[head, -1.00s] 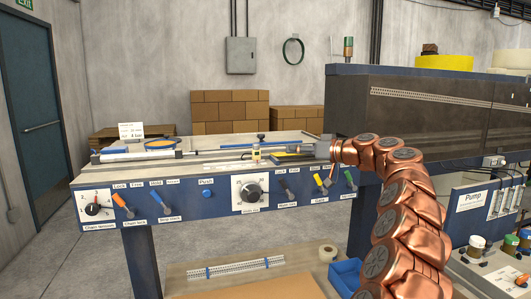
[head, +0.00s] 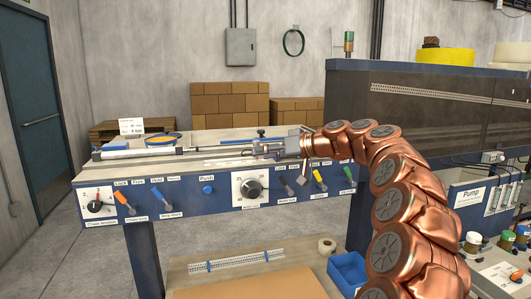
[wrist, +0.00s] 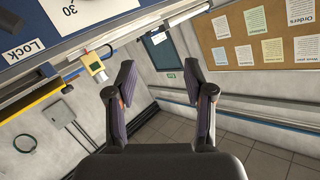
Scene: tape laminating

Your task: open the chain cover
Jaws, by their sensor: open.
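I cannot tell for certain which part is the chain cover; no label in view names it. The blue machine bench (head: 110,193) carries a long rail along its top, with flat, bar-like parts on it. My gripper (head: 274,148) is over the right part of this bench top, above the control panel, and points left. In the wrist view my gripper (wrist: 158,75) is open, with nothing between its two fingers. A small yellow block (wrist: 95,64) is just left of the fingers in that view. Contact with the bench parts cannot be told.
The panel has coloured levers, such as an orange lever (head: 125,201), and a black dial (head: 254,188). A dark perforated housing (head: 430,105) stands right of the bench. A blue bin (head: 347,272) and tape roll (head: 327,246) lie on the lower table. Boxes (head: 228,102) stand behind.

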